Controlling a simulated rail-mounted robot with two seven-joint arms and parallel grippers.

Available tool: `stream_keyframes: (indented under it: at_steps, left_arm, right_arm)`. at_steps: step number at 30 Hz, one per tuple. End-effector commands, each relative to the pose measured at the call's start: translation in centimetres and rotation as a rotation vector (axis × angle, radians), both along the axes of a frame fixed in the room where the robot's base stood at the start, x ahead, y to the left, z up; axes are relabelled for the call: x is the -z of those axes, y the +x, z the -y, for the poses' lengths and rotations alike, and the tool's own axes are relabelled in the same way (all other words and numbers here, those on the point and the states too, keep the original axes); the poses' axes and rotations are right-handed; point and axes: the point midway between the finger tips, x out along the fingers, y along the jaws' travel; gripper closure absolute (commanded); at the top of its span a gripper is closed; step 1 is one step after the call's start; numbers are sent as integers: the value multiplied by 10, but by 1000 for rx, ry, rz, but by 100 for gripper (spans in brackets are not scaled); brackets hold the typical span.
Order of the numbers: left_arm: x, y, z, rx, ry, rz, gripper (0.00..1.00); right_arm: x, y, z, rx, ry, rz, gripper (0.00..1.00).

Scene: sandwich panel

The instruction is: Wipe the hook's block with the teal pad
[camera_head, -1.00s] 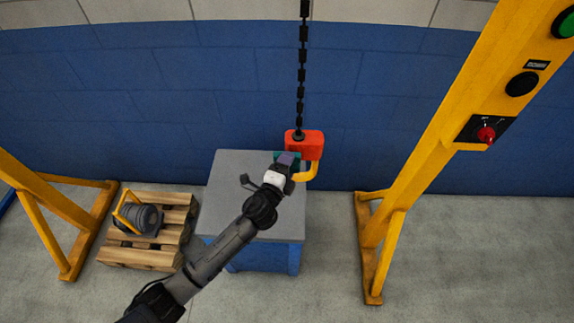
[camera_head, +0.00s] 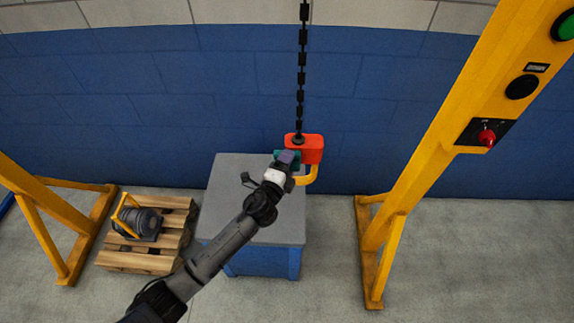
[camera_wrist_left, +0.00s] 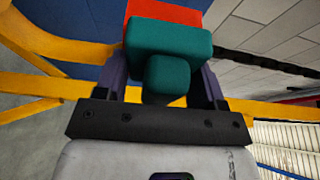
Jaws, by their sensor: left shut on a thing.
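The hook's block (camera_head: 311,144) is orange-red and hangs on a black chain, with a yellow hook (camera_head: 308,178) below it. My left gripper (camera_head: 287,158) is at the block's left front side, shut on the teal pad (camera_head: 279,155). In the left wrist view the teal pad (camera_wrist_left: 168,38) sits between the two fingers of the gripper (camera_wrist_left: 166,82). The orange-red block (camera_wrist_left: 165,12) shows right behind the pad there; the pad's face is against it or very close, and I cannot tell which. My right gripper is not in view.
A grey-topped blue cabinet (camera_head: 232,174) stands under the hook. A wooden pallet (camera_head: 140,258) with a dark machine (camera_head: 138,221) is at the left. A yellow post (camera_head: 425,160) with buttons and a red knob (camera_head: 487,138) rises at the right. The chain (camera_head: 301,70) runs up from the block.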

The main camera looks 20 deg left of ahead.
Motion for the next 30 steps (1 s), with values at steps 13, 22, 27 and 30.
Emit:
stream_keyframes:
  at_steps: [13,22,27,30]
  left_arm:
    - [0,5,15,0,-1,1,56]
    - [0,11,37,0,-1,0,56]
    - [0,14,38,-1,0,0,56]
    - [0,14,36,-1,1,0,56]
  right_arm:
    - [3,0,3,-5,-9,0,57]
    - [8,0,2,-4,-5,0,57]
    - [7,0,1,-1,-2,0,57]
    - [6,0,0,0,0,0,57]
